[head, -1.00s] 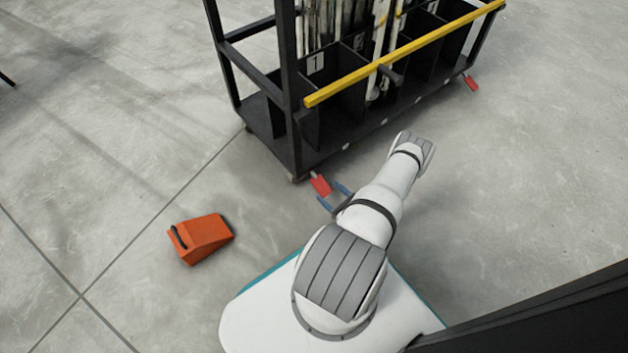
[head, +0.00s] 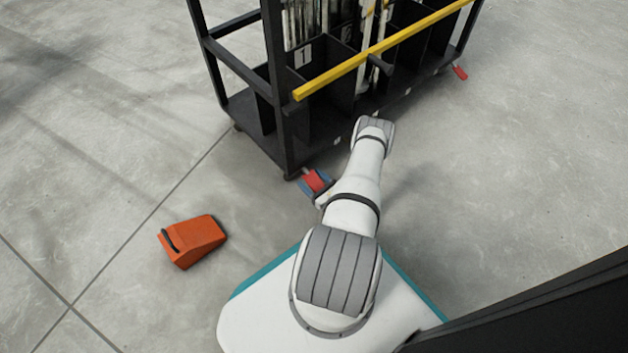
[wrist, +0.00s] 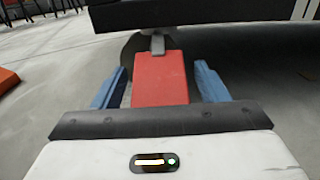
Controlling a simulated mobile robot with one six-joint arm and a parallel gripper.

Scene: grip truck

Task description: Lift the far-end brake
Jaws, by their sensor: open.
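A red brake pedal (head: 314,180) sticks out at the near left corner of the black truck (head: 296,158). In the wrist view the same pedal (wrist: 160,78) runs out from a dark caster under the truck's edge. My gripper (wrist: 161,67) is open, with one blue finger on each side of the pedal and a gap visible on both sides. In the head view my gripper (head: 315,184) is at this pedal, partly hidden by my arm. A second red brake pedal (head: 460,73) sticks out at the truck's right end, away from my gripper.
An orange wedge-shaped block (head: 194,241) lies on the floor to the left. A yellow bar (head: 385,50) runs along the truck's side above my arm. Poles stand in the truck's compartments. The floor to the right is clear.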

